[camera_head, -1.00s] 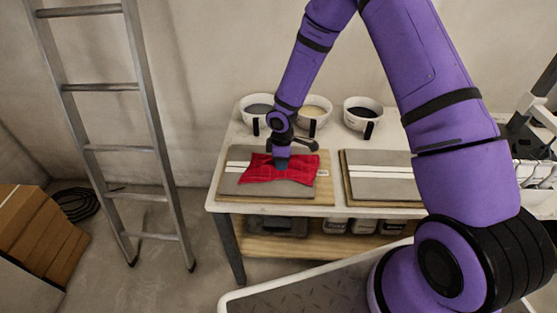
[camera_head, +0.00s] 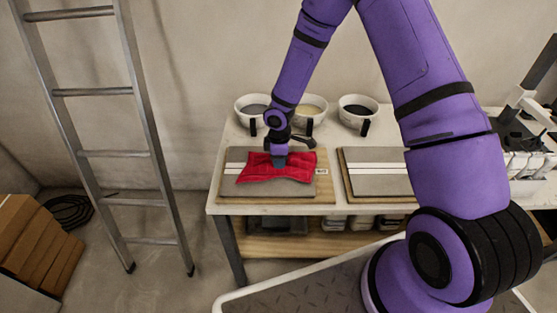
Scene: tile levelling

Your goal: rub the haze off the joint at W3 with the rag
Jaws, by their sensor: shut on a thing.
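The red rag (camera_head: 298,172) lies spread over the middle of the left tile panel (camera_head: 228,188), on its wooden board. My gripper (camera_head: 279,163) points down and is shut on the rag at its middle, pressed close to the panel. A pale joint strip runs across the panel; its ends show at either side of the rag, and the middle is hidden under it. A small label (camera_head: 321,171) sits at the right end of the strip; its writing is too small to read. Whether haze is on the joint cannot be seen.
A second panel (camera_head: 375,183) with a pale joint lies to the right, partly behind my arm. Three white bowls, the left one (camera_head: 246,107), the middle one and the right one (camera_head: 357,113), stand behind the panels. A ladder (camera_head: 150,150) leans at the left.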

